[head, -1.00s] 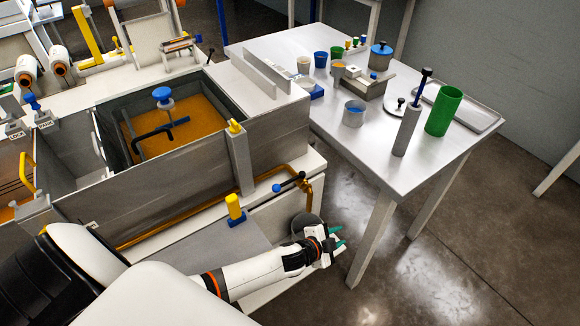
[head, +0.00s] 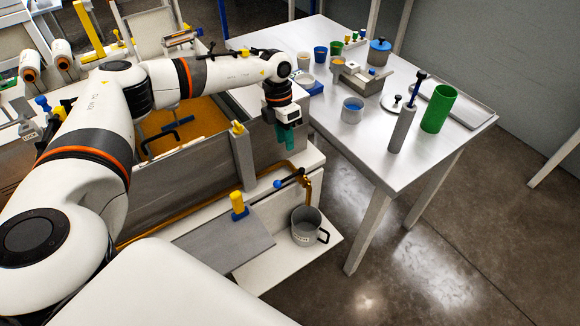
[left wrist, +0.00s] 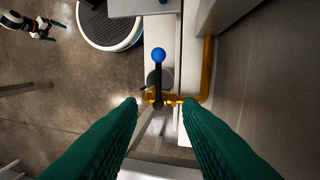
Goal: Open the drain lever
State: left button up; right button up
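The drain lever (head: 290,180) is a short black bar with a blue ball end, mounted on the brass drain pipe (head: 308,190) at the bath's front right corner. In the left wrist view the lever (left wrist: 158,82) runs from its blue ball to a pivot on the brass pipe. My left gripper (head: 286,164) points down above the lever. Its green fingers (left wrist: 158,103) are open and apart, with the lever's pivot end showing in the gap; no contact is visible. My right gripper (left wrist: 48,30) shows small at the wrist view's top left, fingers apart.
A grey mug (head: 304,232) stands on a low white shelf (head: 327,252) below the pipe. A yellow-topped blue fitting (head: 238,204) is left of the lever. The bath wall (head: 185,190) is close behind. A white table (head: 375,165) with cups and tools stands right.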

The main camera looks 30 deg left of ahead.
aim_at(289, 178)
pick_arm(q)
notch_tip(289, 178, down, 11)
jog(key=d+p, duration=0.1)
jog(key=d, duration=0.1)
jog(key=shift+s+p, duration=0.4)
jog(key=shift+d+r, duration=0.1)
jog(key=shift+c, duration=0.2)
grip_shut()
